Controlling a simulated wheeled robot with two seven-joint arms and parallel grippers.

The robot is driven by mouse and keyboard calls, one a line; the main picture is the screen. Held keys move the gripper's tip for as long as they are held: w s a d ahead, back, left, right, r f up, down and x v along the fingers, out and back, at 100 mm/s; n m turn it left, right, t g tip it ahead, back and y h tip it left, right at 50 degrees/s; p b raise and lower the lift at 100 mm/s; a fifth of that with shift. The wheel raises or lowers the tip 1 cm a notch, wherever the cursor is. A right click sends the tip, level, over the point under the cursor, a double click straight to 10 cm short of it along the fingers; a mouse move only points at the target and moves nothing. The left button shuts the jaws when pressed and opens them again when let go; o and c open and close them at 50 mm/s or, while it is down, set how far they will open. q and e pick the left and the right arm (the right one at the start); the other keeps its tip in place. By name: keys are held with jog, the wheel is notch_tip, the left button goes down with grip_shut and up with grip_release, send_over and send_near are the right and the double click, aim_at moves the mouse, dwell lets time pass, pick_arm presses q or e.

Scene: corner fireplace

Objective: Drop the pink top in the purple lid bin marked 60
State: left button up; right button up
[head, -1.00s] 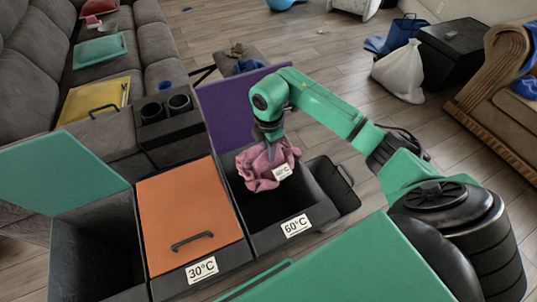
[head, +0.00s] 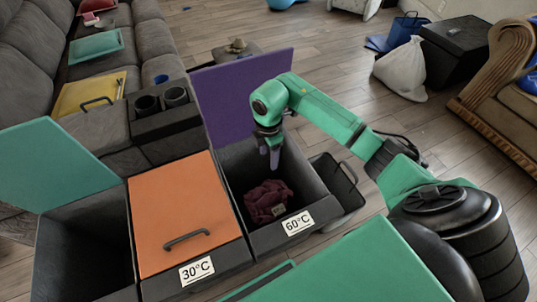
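The pink top (head: 268,201) lies crumpled and shaded dark inside the black bin marked 60°C (head: 318,208). The bin's purple lid (head: 236,95) stands open at the back. My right gripper (head: 270,157) hangs over the bin's back part, above and apart from the top. Its fingers point down, look open and hold nothing. My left gripper is not in view.
The 30°C bin beside it has a shut orange lid (head: 182,212). The bin at far left has its teal lid (head: 52,165) open. A dark handled container (head: 338,183) stands close on the right. A grey sofa (head: 35,50) runs along the left.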

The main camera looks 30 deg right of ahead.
notch_tip(320, 180, up, 15)
jog(key=p, duration=0.1)
jog(key=shift+f+p, duration=0.2)
jog(key=shift+p, duration=0.2)
